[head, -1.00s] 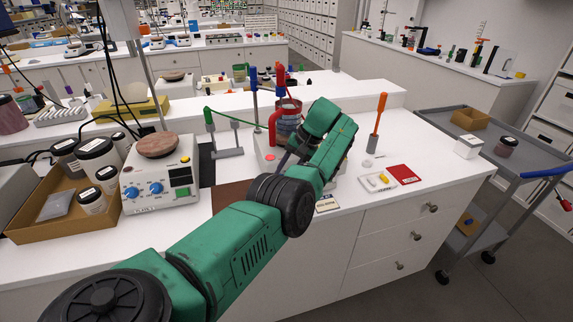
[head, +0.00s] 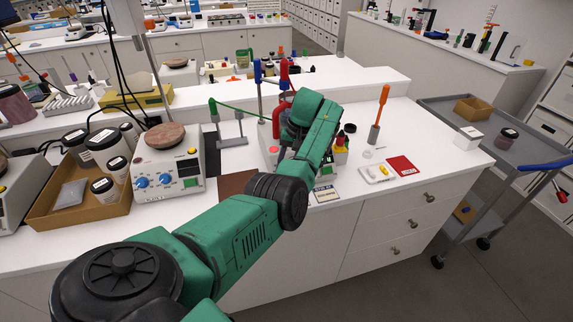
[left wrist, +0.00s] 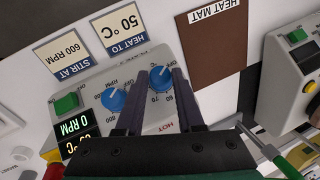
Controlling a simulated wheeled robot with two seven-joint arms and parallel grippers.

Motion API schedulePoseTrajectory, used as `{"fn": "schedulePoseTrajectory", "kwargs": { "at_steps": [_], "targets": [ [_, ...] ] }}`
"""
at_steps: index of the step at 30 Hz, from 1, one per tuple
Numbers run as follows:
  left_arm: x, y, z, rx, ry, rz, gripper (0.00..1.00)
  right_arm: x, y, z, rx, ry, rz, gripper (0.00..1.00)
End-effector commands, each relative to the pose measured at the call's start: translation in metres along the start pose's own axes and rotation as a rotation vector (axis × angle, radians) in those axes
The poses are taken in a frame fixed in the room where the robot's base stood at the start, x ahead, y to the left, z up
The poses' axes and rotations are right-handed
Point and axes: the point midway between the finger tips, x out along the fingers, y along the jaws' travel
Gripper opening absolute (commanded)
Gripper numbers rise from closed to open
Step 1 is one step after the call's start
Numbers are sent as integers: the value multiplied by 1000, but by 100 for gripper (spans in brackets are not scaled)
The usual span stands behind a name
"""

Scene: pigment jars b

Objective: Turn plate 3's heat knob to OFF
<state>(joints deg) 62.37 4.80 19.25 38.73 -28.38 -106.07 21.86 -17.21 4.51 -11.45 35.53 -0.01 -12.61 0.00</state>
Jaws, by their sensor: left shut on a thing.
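In the left wrist view a grey-white stirring hot plate (left wrist: 206,76) shows its front panel with two blue knobs. The heat knob (left wrist: 160,75), with temperature numbers around it, sits between the two dark fingers of my left gripper (left wrist: 159,82). The gripper is shut on it. The knob's pointer is too small to read surely. The RPM knob (left wrist: 113,99) is free beside one finger. A display (left wrist: 76,134) reads 0 RPM, with a partly hidden temperature line. In the head view my green left arm hides the gripper and most of this plate (head: 268,153). My right gripper is not in view.
Cards reading HEAT TO 50 °C (left wrist: 122,29) and STIR AT 600 RPM (left wrist: 64,57) lie in front of the plate. A brown heat mat (head: 236,183) lies between it and another hot plate (head: 170,179). An orange-handled tool (head: 380,113) stands upright to the right.

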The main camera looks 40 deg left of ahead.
Motion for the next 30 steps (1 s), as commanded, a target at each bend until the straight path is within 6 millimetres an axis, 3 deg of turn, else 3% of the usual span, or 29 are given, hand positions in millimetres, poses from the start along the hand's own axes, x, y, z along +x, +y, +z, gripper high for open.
{"fn": "schedulePoseTrajectory", "kwargs": {
  "at_steps": [1,2,3,4,13,17,20,26,29,30],
  "targets": [
    [3,0,1,1,-5,-1,0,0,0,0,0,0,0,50],
    [3,0,1,1,-5,-1,44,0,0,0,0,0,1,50],
    [3,0,1,1,-5,-1,60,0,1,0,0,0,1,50],
    [3,0,1,1,-4,-1,67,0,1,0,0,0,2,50],
    [0,0,0,1,-1,-1,67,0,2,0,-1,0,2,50],
    [-10,1,-1,1,2,1,67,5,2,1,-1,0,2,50],
    [-28,1,-1,0,3,2,67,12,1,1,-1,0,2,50],
    [-88,0,-2,1,2,2,67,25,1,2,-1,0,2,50],
    [-118,-1,-1,1,-2,1,67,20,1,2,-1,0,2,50],
    [-130,-2,-1,2,-3,-2,67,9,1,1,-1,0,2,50]
  ]
}}
